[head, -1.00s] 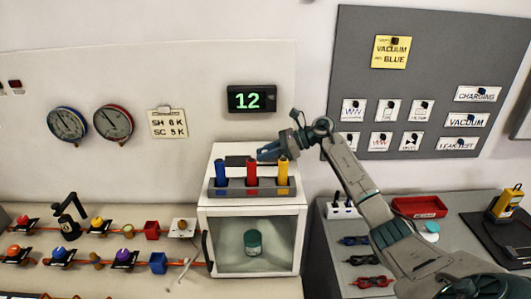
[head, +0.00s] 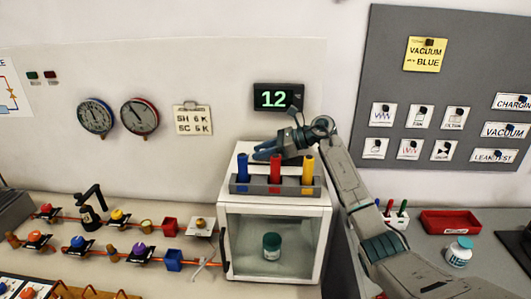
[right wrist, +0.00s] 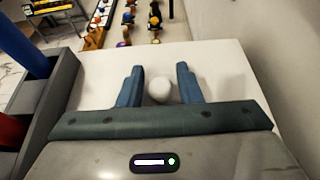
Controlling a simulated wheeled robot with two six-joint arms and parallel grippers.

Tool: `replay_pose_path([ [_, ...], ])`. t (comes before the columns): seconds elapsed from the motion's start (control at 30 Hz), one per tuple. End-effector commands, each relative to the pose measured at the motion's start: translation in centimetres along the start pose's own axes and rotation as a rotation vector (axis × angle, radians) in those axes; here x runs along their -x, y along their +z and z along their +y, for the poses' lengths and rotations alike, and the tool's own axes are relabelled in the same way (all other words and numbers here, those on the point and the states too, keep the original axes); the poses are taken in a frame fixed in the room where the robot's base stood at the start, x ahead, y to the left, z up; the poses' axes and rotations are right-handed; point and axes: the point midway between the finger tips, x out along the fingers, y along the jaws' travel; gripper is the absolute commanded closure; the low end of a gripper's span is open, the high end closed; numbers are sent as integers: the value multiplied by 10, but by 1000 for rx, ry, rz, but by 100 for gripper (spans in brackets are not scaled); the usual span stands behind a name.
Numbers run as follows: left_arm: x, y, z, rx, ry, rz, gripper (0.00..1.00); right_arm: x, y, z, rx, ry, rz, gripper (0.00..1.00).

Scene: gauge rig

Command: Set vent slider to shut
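My right gripper (head: 264,152) is over the back of the white box's top (head: 243,151), behind the blue, red and yellow bottles, with its fingers pointing left. In the right wrist view my right gripper (right wrist: 160,70) is open, with its two blue fingers spread. A white rounded knob (right wrist: 159,90) sits on the pale surface between the fingers, with a gap on each side. No label shows on it, so I cannot tell for sure that it is the vent slider, or its setting. In the head view the gripper hides that spot. My left gripper is not in view.
A grey rack (head: 256,189) holding blue (head: 242,167), red (head: 275,168) and yellow (head: 308,170) bottles stands along the box's front edge, close to my right gripper. The wall with the green display (head: 278,97) is close behind. A valve bench (head: 130,237) lies left.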

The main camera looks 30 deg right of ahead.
Motion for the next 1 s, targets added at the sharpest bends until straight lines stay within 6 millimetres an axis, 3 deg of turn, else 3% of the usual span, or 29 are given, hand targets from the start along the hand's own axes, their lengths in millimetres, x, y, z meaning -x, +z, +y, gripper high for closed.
replay_pose_path([
  [0.43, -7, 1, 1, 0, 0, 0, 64, 8, -4, -1, 0, -2, 4, 57],
  [0.8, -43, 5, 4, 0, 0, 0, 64, 77, -4, -1, 2, -3, 4, 57],
  [1.0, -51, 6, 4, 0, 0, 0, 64, 101, -1, 0, 1, 0, 3, 57],
])
